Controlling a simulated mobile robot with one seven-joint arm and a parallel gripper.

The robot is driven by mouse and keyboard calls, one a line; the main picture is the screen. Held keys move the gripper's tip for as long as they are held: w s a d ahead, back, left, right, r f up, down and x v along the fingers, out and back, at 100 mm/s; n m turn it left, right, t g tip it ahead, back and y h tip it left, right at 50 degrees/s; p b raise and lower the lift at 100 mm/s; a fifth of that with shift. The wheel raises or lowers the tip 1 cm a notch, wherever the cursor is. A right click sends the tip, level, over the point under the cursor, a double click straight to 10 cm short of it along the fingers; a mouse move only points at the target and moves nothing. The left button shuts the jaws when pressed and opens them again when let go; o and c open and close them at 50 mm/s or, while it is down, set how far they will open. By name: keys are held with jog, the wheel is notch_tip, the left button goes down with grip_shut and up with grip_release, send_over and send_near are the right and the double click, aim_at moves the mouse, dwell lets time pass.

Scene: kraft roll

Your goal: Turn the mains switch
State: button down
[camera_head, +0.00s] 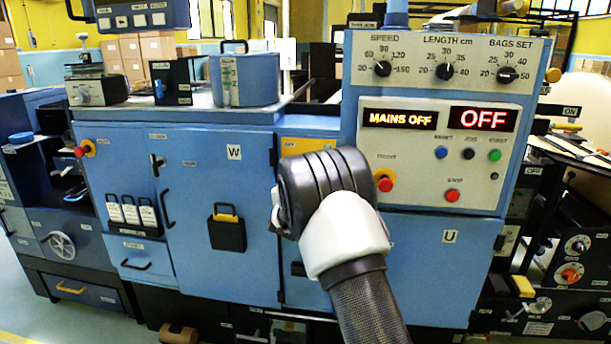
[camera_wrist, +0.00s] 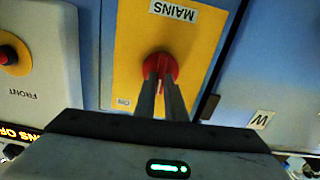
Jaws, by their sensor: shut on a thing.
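The mains switch is a red rotary knob (camera_wrist: 160,68) on a yellow plate (camera_wrist: 128,45), seen in the wrist view with a MAINS label above it and an ON label at lower left. My gripper (camera_wrist: 163,78) is shut on the red knob, one finger on each side of its grip. In the head view the yellow plate (camera_head: 305,147) shows only its top part; my wrist and arm hide the knob and fingers. The display (camera_head: 400,119) reads MAINS OFF, and a second display (camera_head: 483,119) reads OFF.
A red FRONT stop button (camera_head: 385,182) sits close right of my wrist on the control panel. A blue door marked W (camera_head: 215,180) with a black holder (camera_head: 227,232) is to the left. A blue pot (camera_head: 243,80) stands on the machine's top.

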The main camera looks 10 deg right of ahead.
jog(key=shift+a+f+n+p, duration=0.1)
jog(key=shift+n+p, duration=0.5)
jog(key=shift+n, duration=1.35)
jog(key=shift+a+f+n+p, duration=0.1)
jog(key=shift+n+p, duration=0.5)
jog(key=shift+n, duration=1.65)
jog(key=c, duration=1.8)
grip_release()
jog(key=shift+r, duration=0.1)
jog(key=p+v, duration=0.1)
jog(key=v, duration=1.6)
jog(key=shift+s, duration=0.15)
